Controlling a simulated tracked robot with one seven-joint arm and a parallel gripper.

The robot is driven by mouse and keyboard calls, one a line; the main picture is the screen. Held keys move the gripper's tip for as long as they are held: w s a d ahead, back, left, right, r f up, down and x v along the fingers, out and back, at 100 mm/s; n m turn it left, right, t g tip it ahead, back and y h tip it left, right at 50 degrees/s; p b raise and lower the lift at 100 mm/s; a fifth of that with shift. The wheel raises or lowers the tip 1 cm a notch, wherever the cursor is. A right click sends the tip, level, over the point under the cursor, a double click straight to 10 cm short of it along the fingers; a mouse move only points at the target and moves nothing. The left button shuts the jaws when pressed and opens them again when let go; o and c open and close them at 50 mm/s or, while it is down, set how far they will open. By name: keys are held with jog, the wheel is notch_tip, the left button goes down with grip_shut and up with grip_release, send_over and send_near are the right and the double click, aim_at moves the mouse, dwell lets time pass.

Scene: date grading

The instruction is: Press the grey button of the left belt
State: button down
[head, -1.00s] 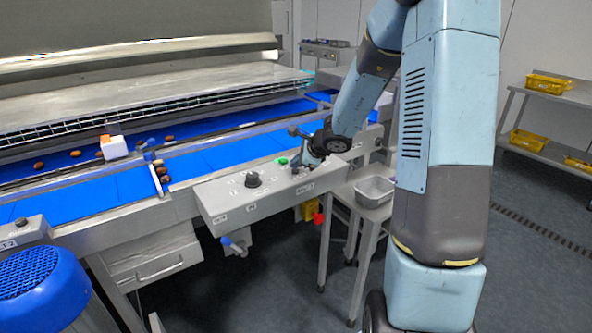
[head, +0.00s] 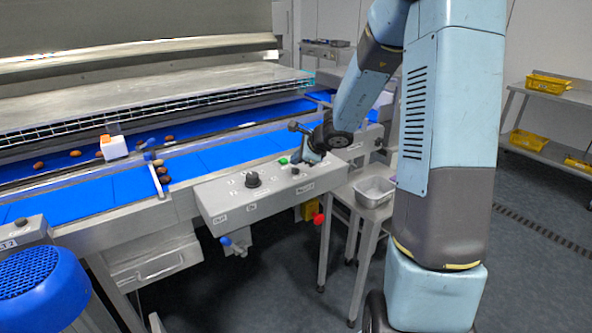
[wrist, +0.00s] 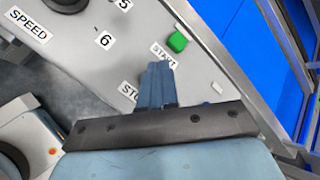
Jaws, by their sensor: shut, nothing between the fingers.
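The grey control panel (head: 228,203) stands at the front of the blue belts. On it I see a green button (head: 283,161), also in the wrist view (wrist: 177,41) beside a START label. A small dark round spot (head: 295,171) lies on the panel near my gripper; I cannot tell if it is the grey button. My gripper (head: 309,160) is shut and empty, over the panel's right part. In the wrist view the fingertips (wrist: 160,68) point at the panel just below the START label. The STOP label (wrist: 129,92) is partly covered by the fingers, and no grey button shows there.
A black knob (head: 253,180) stands on the panel, with a SPEED label (wrist: 28,17) in the wrist view. A metal tray (head: 374,191) stands on a small table. Another panel (head: 22,232) is at the far left.

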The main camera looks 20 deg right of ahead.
aim_at(296, 170)
dwell(0.3)
jog(key=shift+r, duration=2.55)
jog(key=shift+s+a+r, duration=0.1)
jog(key=shift+a+r, duration=0.05)
jog(key=s+a+r+n+g, duration=0.1)
jog(key=s+a+r+n, duration=0.2)
jog(key=s+r+n, duration=0.4)
jog(key=s+a+r+n+g, duration=0.1)
jog(key=s+a+r+n, duration=0.25)
jog(key=s, duration=0.55)
jog(key=s+d+r+n+h, duration=0.1)
jog(key=s+n, duration=0.4)
jog(key=s, duration=0.5)
jog(key=s+d+r+n+h, duration=0.2)
jog(key=s+d+n, duration=0.3)
jog(key=s, duration=0.5)
jog(key=shift+d+h, duration=0.35)
jog(key=shift+h, duration=0.45)
